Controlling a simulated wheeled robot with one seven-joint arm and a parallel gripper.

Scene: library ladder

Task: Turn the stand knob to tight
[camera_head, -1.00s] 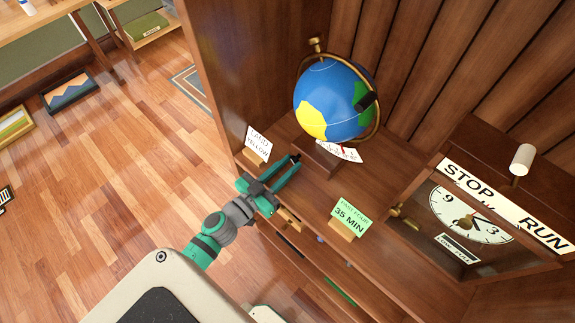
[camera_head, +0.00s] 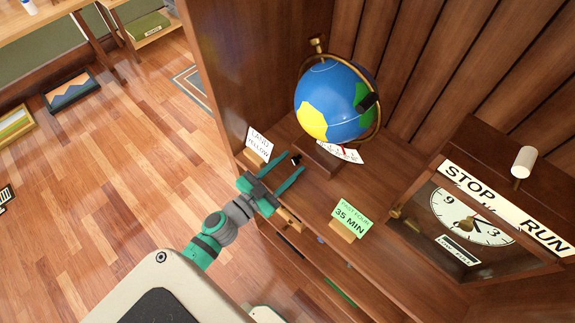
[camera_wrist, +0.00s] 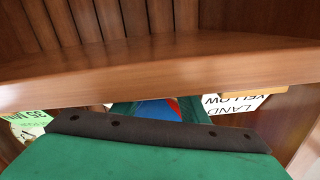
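The globe (camera_head: 335,98), blue with green and yellow patches, sits in a brass arm on a brown wooden stand (camera_head: 317,161). A small dark knob-like piece (camera_head: 295,159) shows at the stand's front left; I take it for the stand knob, but its setting cannot be read. My gripper (camera_head: 296,161) is open in front of the stand, its two green fingers spread with the dark piece between the tips. I cannot tell whether they touch it. The wrist view shows the green fingers (camera_wrist: 158,112) and a bit of blue and red between them, mostly hidden below a wooden edge.
A LAND YELLOW card (camera_head: 259,144) stands close left of the fingers. A green 35 MIN card (camera_head: 351,216) stands to the right. A clock case (camera_head: 470,222) with STOP and RUN labels is farther right. The wooden shelf edge (camera_wrist: 160,78) crosses the wrist view.

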